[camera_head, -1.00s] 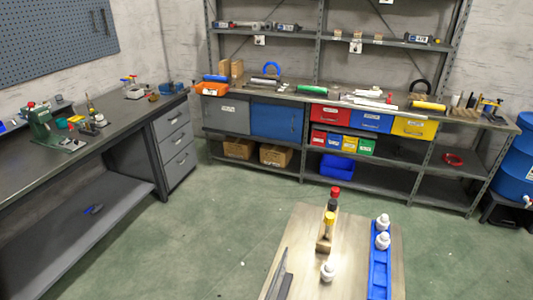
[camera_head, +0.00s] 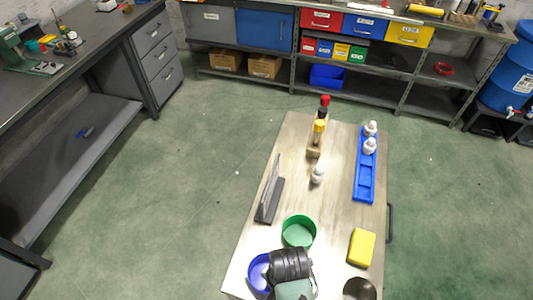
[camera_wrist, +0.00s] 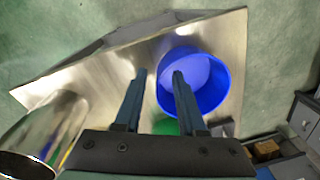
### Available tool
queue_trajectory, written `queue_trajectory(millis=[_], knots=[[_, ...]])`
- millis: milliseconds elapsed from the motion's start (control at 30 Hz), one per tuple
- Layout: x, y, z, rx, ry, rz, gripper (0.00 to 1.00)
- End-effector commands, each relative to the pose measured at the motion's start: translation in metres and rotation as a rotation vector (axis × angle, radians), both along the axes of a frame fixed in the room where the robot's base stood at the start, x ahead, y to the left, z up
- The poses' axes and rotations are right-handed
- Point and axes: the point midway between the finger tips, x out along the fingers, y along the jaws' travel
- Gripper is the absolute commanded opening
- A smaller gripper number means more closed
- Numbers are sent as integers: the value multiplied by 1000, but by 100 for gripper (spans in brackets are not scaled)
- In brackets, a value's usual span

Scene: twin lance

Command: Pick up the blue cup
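The blue cup (camera_head: 258,273) stands near the front left corner of the table in the head view, partly hidden by my dark wrist. In the wrist view it is open-topped (camera_wrist: 222,92), right of centre. My gripper (camera_wrist: 159,74) is open and empty. Its right finger overlaps the left part of the cup in the picture, and its left finger appears left of the cup over bare table. I cannot tell whether the fingertips are level with the rim or above it.
A green cup (camera_head: 299,219) stands just behind my wrist. A metal cup (camera_head: 360,289) and a yellow block (camera_head: 362,247) are to the right. A dark angled stand (camera_head: 269,202), a white bottle (camera_head: 317,174) and a blue tray (camera_head: 365,185) are farther back on the table (camera_head: 330,215).

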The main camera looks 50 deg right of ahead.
Motion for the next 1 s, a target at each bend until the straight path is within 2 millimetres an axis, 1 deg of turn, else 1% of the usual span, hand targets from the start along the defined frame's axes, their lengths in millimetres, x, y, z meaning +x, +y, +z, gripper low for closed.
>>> queue_trajectory(millis=[100, 200, 300, 467, 500, 567, 700, 733, 1000], knots=[[1, -1, -15, 1, 2, -1, 40], [1, -1, -24, 0, 0, -1, 40], [1, -1, -27, 0, 0, 0, 40], [2, -1, -27, -1, 0, 0, 40], [2, -1, -27, -1, 0, 0, 38], [2, -1, -27, -1, 0, 0, 27], [2, -1, -26, -1, 0, 0, 2], [2, -1, -26, -1, 0, 0, 0], [2, -1, -27, -1, 0, 0, 0]])
